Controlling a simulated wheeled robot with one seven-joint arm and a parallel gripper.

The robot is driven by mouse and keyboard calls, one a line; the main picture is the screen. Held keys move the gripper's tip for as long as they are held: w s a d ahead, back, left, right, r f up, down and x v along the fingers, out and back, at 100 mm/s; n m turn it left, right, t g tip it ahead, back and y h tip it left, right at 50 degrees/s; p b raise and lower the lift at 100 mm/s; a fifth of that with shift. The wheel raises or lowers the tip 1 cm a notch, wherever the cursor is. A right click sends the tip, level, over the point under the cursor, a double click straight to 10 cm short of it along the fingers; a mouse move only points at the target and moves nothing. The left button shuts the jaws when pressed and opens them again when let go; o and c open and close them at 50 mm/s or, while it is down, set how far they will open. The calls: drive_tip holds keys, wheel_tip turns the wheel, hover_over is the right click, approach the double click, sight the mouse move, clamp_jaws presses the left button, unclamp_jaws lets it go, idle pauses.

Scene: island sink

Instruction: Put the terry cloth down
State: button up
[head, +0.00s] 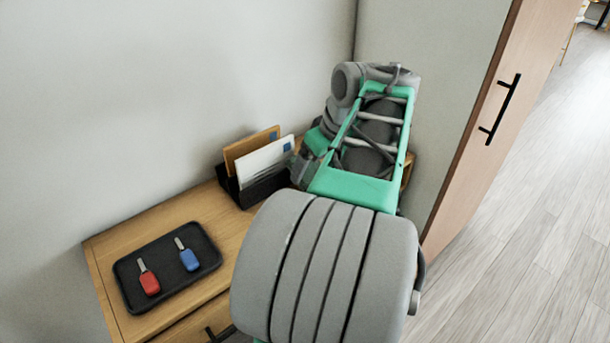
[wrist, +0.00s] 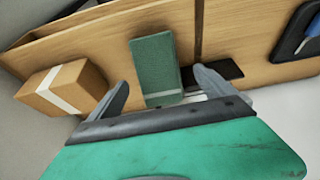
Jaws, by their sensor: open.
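A green folded piece, which looks like the terry cloth (wrist: 154,65), shows in the wrist view with a paler band near its lower end. It appears to lie on the wooden tabletop (wrist: 245,30). My gripper (wrist: 161,80) is open, with one finger to the left of the cloth's lower end and the other to its right. The near end of the cloth reaches between the fingers; whether they touch it I cannot tell. In the head view my arm hides the cloth and the fingertips.
A taped cardboard box (wrist: 62,88) sits left of my gripper. A dark flat object (wrist: 226,69) lies by the right finger. A black tray (head: 130,268) holds a red and a blue key. A letter holder (head: 262,186) stands by the wall; a wooden cabinet door (head: 478,135) is at right.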

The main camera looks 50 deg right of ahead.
sight(313, 173)
drive_tip(key=b+x, duration=0.1)
drive_tip(key=x, duration=0.4)
drive_tip(key=shift+s+d+f, duration=0.1)
drive_tip(key=shift+s+d, duration=0.05)
drive_tip(key=c, duration=1.6)
